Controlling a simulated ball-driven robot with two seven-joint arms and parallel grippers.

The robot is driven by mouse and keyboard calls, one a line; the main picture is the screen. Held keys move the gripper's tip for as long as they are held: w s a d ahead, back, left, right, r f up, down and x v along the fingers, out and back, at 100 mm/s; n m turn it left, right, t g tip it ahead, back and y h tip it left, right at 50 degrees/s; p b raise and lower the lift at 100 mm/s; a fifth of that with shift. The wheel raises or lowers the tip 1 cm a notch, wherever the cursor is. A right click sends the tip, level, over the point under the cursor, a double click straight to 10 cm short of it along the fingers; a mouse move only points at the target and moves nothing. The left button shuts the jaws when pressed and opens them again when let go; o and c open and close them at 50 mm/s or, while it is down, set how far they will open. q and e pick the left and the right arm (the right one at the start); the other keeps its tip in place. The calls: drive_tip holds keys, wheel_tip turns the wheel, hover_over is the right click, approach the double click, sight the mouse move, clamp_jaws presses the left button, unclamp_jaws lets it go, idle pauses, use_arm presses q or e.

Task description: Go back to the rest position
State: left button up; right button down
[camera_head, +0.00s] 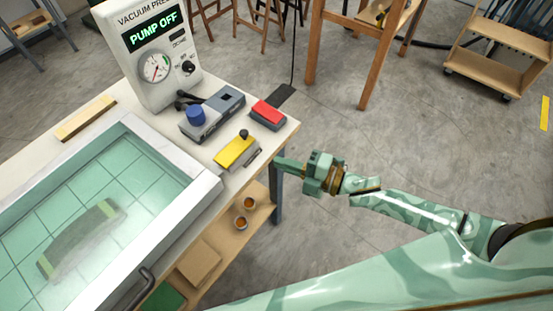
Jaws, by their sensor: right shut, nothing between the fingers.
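My right gripper (291,164) is shut and empty. It hangs just off the right edge of the workbench, beside the yellow-topped switch box (236,152). The arm behind it is patterned green and reaches in from the right. My left gripper is not in view. The vacuum press panel (150,50) stands at the back of the bench and its display reads PUMP OFF. The press frame (190,200) has a clear greenish cover over a gridded bed, and a dark curved piece (82,238) lies under it.
A box with a blue knob (212,112) and a red-topped box (268,114) sit near the bench's back right corner. A lower shelf (228,240) holds small orange-filled cups. A wooden cart (500,58) and wooden stools stand behind.

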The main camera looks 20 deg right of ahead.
idle(0.5)
drive_tip(key=w+d+f+m+h, duration=0.2)
drive_tip(key=d+f+m+h, duration=0.6)
drive_tip(key=d+f, duration=0.4)
drive_tip(key=s+d+f+m+g+h, duration=0.1)
drive_tip(key=s+d+f+m+h, duration=0.2)
drive_tip(key=f, duration=0.4)
drive_tip(key=s+d+f+m+g+h, duration=0.1)
drive_tip(key=s+d+f+m, duration=0.1)
drive_tip(key=s+f+m, duration=0.3)
drive_tip(key=s+d+f+m+g+h, duration=0.1)
drive_tip(key=s+f+m+g, duration=0.15)
drive_tip(key=s+f, duration=0.5)
drive_tip(key=s+f+m+g+h, duration=0.1)
drive_tip(key=s+f+m+g, duration=0.3)
drive_tip(key=s, duration=0.7)
drive_tip(key=s+a+f+g, duration=0.1)
drive_tip(key=s+a+f, duration=0.1)
drive_tip(key=s, duration=0.6)
drive_tip(key=s+a+f+g, duration=0.1)
drive_tip(key=s+a, duration=0.3)
drive_tip(key=s, duration=0.4)
drive_tip(key=shift+a+f+y, duration=0.35)
drive_tip(key=shift+a+y, duration=0.05)
drive_tip(key=shift+w+n, duration=0.1)
drive_tip(key=shift+n, duration=0.25)
